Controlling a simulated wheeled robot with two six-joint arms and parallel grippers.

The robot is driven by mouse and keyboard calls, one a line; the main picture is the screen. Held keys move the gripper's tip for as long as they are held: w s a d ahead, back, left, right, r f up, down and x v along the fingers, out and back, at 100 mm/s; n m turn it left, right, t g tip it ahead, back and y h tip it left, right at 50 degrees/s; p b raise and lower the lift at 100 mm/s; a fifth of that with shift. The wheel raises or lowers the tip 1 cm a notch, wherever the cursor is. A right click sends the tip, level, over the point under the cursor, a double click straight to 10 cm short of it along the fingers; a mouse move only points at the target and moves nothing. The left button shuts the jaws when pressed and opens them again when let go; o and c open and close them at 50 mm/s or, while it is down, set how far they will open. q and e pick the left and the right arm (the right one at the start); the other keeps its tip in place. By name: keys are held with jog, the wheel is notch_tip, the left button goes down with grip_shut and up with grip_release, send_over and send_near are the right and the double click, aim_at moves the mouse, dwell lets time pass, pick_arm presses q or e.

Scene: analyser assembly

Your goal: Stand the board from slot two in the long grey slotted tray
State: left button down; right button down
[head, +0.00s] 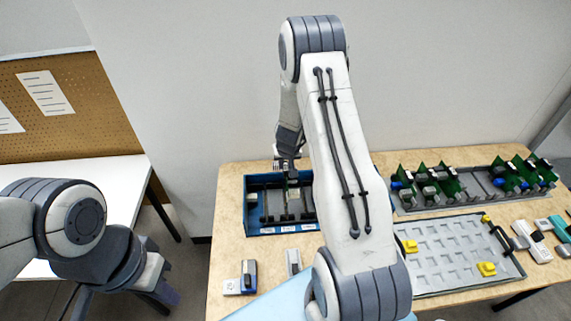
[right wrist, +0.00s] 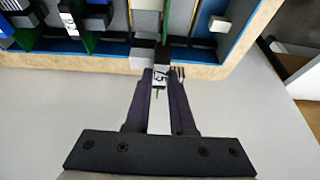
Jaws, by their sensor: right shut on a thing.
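The blue rack (head: 262,231) stands on the wooden table with labelled slots along its front; its blue wall also shows in the right wrist view (right wrist: 238,18). My right gripper (head: 288,163) reaches down over the back of the rack. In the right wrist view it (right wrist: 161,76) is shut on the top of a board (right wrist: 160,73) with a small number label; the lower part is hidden. The long grey slotted tray (head: 478,183) holds several upright green boards at both ends, with open slots between. My left gripper (head: 165,293) hangs at lower left, its jaws unclear.
A flat grey tray (head: 455,240) with yellow blocks and a black handle lies in front of the slotted tray. Small grey and blue parts (head: 248,277) lie at the front left. Other parts (head: 538,243) lie on the right. My right arm hides the table's middle.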

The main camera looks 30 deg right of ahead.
jog(key=shift+f+b, duration=4.1)
jog(key=shift+f, duration=0.2)
dwell(1.5)
jog(key=c, duration=0.7)
grip_release()
jog(key=shift+o, duration=0.6)
jog(key=shift+r+p, duration=0.7)
jog(key=shift+p, duration=0.05)
